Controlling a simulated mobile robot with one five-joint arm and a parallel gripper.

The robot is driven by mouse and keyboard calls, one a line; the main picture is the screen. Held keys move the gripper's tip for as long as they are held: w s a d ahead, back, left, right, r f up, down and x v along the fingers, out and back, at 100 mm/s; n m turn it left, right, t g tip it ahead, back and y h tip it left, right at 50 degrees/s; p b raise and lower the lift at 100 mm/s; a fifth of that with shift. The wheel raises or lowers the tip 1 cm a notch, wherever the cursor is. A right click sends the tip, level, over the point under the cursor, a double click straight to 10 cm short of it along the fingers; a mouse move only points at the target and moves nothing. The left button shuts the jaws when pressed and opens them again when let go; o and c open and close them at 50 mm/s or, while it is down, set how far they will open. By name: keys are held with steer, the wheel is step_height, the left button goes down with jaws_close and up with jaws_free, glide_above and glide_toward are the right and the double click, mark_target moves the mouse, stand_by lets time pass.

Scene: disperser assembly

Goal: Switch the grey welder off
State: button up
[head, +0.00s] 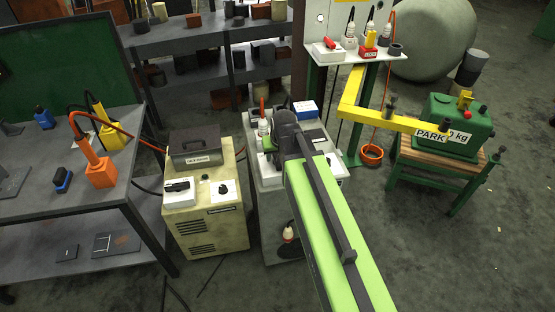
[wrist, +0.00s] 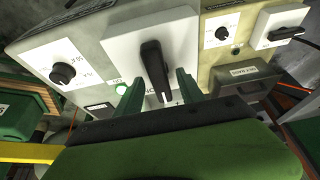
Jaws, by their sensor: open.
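The grey welder (head: 273,215) stands right of the beige welder in the head view, partly hidden by my arm. In the wrist view its panel carries a white plate (wrist: 185,40) with a black rotary switch handle (wrist: 153,62), a small black dial (wrist: 62,72) and a glowing green lamp (wrist: 120,88). My gripper (wrist: 159,79) is open, with one green finger on each side of the handle's lower end in the picture. I cannot tell whether either finger touches it. In the head view the switch and fingertips are hidden behind my gripper and arm.
The beige welder (head: 210,228) stands close on the left, with its own black switch (head: 178,187) and dial. A grey workbench (head: 80,208) is further left. On the right, a yellow arm (head: 385,116) reaches to a green block (head: 455,130). Open floor lies front right.

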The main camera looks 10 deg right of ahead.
steer(key=shift+r, duration=0.1)
jaws_close()
steer(key=shift+n, duration=0.3)
steer(key=n+y, duration=0.1)
steer(key=n, duration=0.3)
steer(key=shift+w+d+g+y, duration=0.1)
steer(key=shift+d+g+y, duration=0.1)
steer(key=shift+g+y, duration=0.15)
steer(key=n+y, duration=0.1)
steer(key=n, duration=0.1)
steer(key=n+g, duration=0.1)
steer(key=n, duration=0.2)
steer(key=shift+w+y, duration=0.1)
steer(key=shift+y, duration=0.25)
steer(key=n, duration=0.2)
steer(key=n+g, duration=0.1)
steer(key=n, duration=0.1)
steer(key=shift+w+d+g+y, duration=0.1)
steer(key=shift+g+y, duration=0.15)
steer(key=shift+y, duration=0.15)
steer(key=shift+n+g, duration=0.7)
steer(key=shift+n, duration=1.4)
